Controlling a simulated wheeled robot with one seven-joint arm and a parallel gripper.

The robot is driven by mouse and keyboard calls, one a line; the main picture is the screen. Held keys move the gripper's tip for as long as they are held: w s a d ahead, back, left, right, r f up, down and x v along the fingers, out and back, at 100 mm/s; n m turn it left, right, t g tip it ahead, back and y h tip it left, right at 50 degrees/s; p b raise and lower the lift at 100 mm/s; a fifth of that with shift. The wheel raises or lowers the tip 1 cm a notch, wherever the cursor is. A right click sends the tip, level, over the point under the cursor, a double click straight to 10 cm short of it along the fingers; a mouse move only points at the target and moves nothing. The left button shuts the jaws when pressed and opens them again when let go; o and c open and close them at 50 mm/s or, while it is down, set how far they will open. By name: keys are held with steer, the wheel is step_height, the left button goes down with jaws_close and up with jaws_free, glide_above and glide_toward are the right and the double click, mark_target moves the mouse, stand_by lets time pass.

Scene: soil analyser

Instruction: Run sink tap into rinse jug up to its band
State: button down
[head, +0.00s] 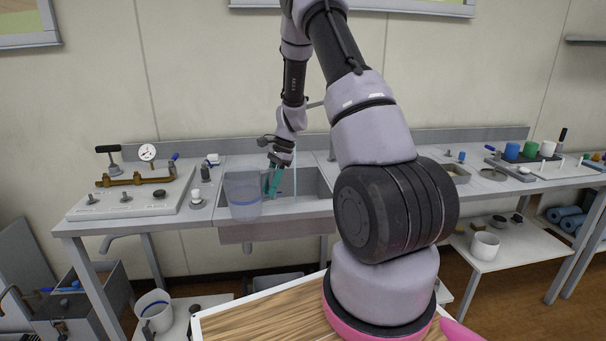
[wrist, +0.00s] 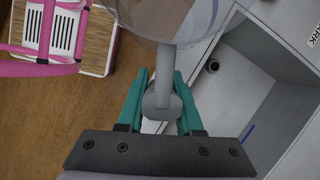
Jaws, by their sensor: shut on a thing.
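A clear, bluish see-through jug (head: 243,198) shows at the left part of the sink (head: 300,220) in the head view, overlapping its rim. My gripper (head: 273,181) is at the jug's right side. In the wrist view my teal fingers (wrist: 162,105) are shut on the jug's grey handle (wrist: 166,62), with the clear jug body (wrist: 178,22) at the top. A thin pale vertical line (head: 295,178) shows right of my gripper; I cannot tell if it is water. The band and water level are not clear.
A board with a brass fitting and a gauge (head: 147,153) stands left of the sink.

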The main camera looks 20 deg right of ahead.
steer(key=d+r+m+t+h, duration=0.1)
steer(key=d+m+t+h, duration=0.1)
steer(key=d+m, duration=0.4)
steer(key=w+d+r+m+t+h, duration=0.1)
steer(key=d+m, duration=0.6)
steer(key=m, duration=0.8)
steer(key=shift+r+m+t+h, duration=0.4)
steer(key=shift+r+t+h, duration=0.1)
steer(key=shift+t+h, duration=0.7)
steer(key=shift+w, duration=0.1)
steer(key=w+d, duration=0.1)
steer(key=w, duration=0.6)
steer(key=shift+d, duration=0.2)
stand_by(1.3)
steer(key=s+a, duration=0.1)
steer(key=s, duration=0.6)
steer(key=shift+a, duration=0.15)
